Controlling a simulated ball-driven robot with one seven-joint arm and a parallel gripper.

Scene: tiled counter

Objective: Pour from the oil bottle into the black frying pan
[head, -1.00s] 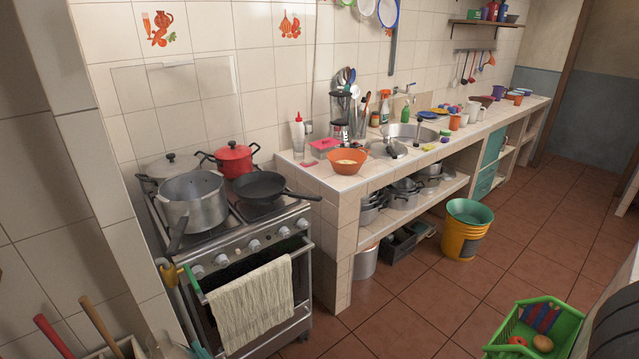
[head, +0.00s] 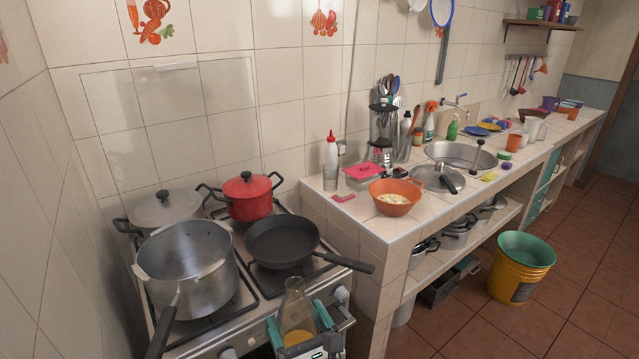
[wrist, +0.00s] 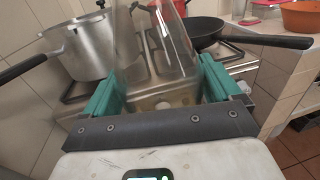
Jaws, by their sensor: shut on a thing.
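The black frying pan (head: 281,243) sits on the front right of the stove, its handle pointing right. It also shows in the wrist view (wrist: 203,35). The oil bottle (head: 296,301) is clear, with yellow oil low inside, and stands about upright in front of the pan, apart from it. My gripper (head: 298,324) is shut on the bottle, one teal finger on each side. In the wrist view the clear bottle (wrist: 163,60) rises between the fingers of my gripper (wrist: 158,88). The bottle's lower end is partly hidden by the gripper.
A large grey pot (head: 185,275) stands left of the pan, its handle toward the front. A red lidded pot (head: 248,197) and a grey lidded pot (head: 163,210) stand behind. An orange bowl (head: 395,199) and a red-capped bottle (head: 330,160) are on the tiled counter (head: 360,238).

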